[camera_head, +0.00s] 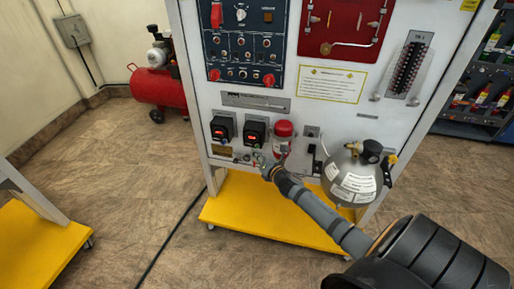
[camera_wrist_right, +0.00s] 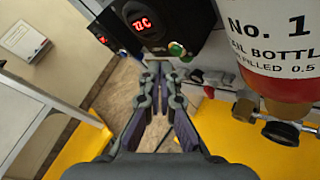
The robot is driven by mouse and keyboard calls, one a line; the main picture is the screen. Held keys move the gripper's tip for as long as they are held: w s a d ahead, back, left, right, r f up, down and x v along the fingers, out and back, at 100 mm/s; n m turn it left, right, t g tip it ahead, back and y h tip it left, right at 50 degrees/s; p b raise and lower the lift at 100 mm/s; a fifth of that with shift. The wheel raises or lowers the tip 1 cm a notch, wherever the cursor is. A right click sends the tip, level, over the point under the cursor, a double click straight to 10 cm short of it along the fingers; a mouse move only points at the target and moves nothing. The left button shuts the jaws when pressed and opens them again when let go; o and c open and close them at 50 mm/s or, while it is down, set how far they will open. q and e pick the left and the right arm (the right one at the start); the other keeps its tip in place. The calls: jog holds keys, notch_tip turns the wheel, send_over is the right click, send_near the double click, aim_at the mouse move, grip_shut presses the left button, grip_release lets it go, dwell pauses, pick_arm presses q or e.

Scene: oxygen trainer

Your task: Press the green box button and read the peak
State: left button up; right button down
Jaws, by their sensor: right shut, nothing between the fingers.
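Two black boxes with red displays sit on the trainer panel in the head view, a left one (camera_head: 222,130) and a right one (camera_head: 256,132). In the right wrist view, the nearer black box (camera_wrist_right: 165,15) shows a red readout that looks like "72.C". A green button (camera_wrist_right: 177,49) is at its lower edge. My right gripper (camera_wrist_right: 162,72) is shut and empty, with its fingertips just below and left of the green button; contact cannot be told. In the head view, the right gripper (camera_head: 263,166) is just below the right box. My left gripper is not in view.
A grey round tank (camera_head: 350,177) is further right. The yellow base (camera_head: 240,205) projects below the panel. A red compressor (camera_head: 157,88) stands back left, with open floor before it.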

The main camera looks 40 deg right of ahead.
jog(key=shift+w+d+p, duration=0.3)
jog(key=shift+d+p, duration=0.05)
jog(key=shift+p, duration=0.05)
jog(key=shift+w+d+p, duration=0.25)
jog(key=shift+d+p, duration=0.05)
dwell(0.6)
jog(key=shift+s+a+b, duration=0.55)
jog(key=shift+a, duration=0.05)
dwell(0.4)
